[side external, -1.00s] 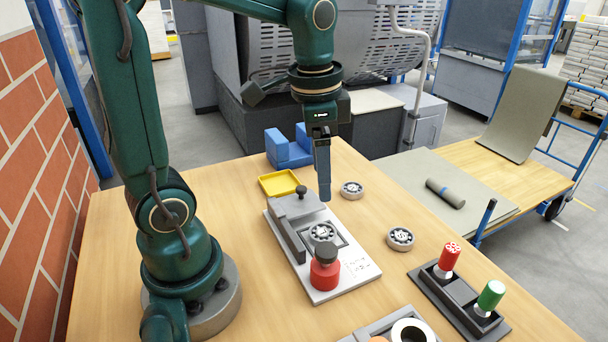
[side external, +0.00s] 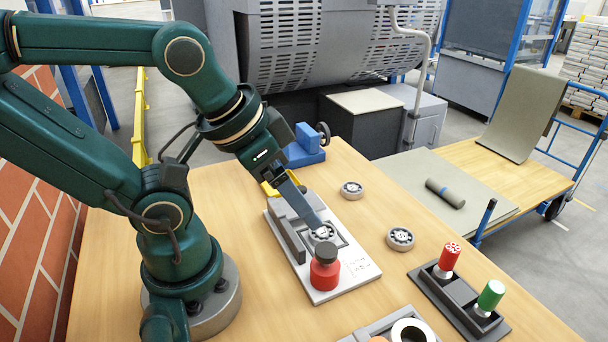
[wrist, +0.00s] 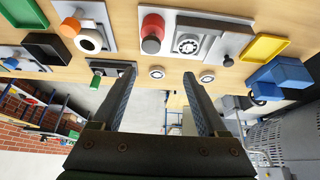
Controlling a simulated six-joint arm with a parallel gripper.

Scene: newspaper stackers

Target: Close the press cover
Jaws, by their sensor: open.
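The press (side external: 333,278) is a pale plate on the table with a raised grey frame. Its grey cover (wrist: 226,40) with a dark knob (wrist: 228,61) sits at one end; in the side view my gripper partly hides it. A round dark-and-light disc (wrist: 187,45) lies uncovered in the frame beside the cover. A red cylinder with a dark top (side external: 325,270) stands at the other end. My gripper (side external: 317,223) is tilted over the press, its fingertips in line with the disc's edge. The wrist view shows the fingers (wrist: 160,79) apart and empty; I see no contact with the cover.
A yellow tray (wrist: 265,46) and blue block (wrist: 279,76) lie beyond the cover. Two loose discs (side external: 352,190) (side external: 400,238) lie right of the press. A dark holder (side external: 458,303) with red and green handles stands at the front right. Bare table lies between.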

